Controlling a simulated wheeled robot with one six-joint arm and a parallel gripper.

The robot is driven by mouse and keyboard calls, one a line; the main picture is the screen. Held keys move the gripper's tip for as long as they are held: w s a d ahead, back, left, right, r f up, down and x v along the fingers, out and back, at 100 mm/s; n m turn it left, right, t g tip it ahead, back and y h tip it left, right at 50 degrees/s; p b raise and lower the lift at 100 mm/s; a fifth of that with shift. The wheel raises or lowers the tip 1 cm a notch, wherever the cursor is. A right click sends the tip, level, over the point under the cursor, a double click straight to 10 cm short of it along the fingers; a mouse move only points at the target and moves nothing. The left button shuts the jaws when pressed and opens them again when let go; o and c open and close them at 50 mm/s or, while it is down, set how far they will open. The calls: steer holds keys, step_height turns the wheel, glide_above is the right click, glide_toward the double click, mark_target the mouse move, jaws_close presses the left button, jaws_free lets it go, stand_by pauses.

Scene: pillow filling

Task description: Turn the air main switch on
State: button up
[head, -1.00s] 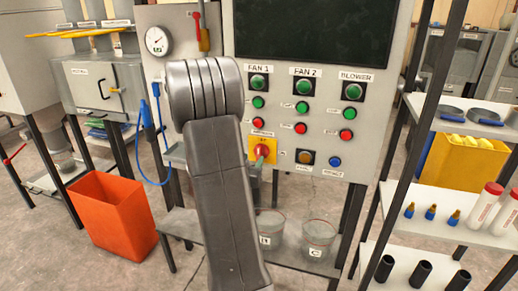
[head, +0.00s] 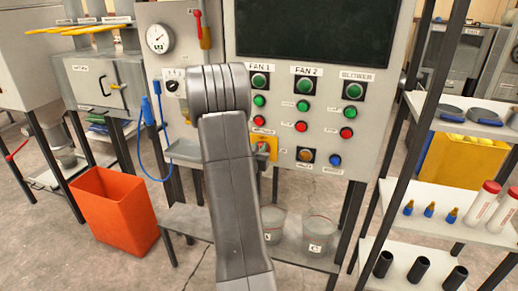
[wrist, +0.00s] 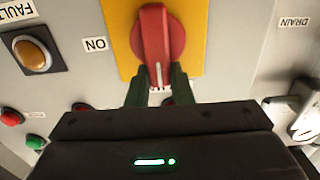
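The air main switch is a red rotary handle (wrist: 157,38) on a yellow plate (wrist: 194,28). In the wrist view its grip stands upright in the picture, with a white mark at its lower end. An ON label (wrist: 96,44) lies left of the plate. My gripper (wrist: 160,80) has its dark green fingers on both sides of the lower end of the handle, with a narrow gap that looks closed on it. In the head view my arm and gripper (head: 262,158) cover most of the handle, and the yellow plate (head: 272,143) shows partly.
The grey panel carries several green and red buttons (head: 303,106) near my gripper, and an amber fault button (wrist: 32,53). A gauge (head: 159,38) and a blue hose (head: 145,160) are at left. Buckets (head: 319,233) stand on the shelf below. An orange bin (head: 113,210) stands on the floor.

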mark_target(270, 151)
steer(key=shift+f+b, duration=0.15)
steer(key=shift+b, duration=0.3)
jaws_close()
steer(key=m+b, duration=0.4)
steer(key=b, duration=0.2)
steer(key=d+f+m+b, duration=0.1)
steer(key=m+b, duration=0.4)
steer(key=b, duration=0.1)
steer(key=s+d+f+m+b, duration=0.1)
steer(key=m+b, duration=0.3)
steer(key=b, duration=0.3)
steer(key=shift+d, duration=0.25)
steer(key=m+b, duration=0.4)
steer(key=shift+d+f+m, duration=0.1)
steer(key=shift+f+m, duration=0.3)
steer(key=o, duration=0.9)
jaws_free()
steer(key=shift+c, duration=0.2)
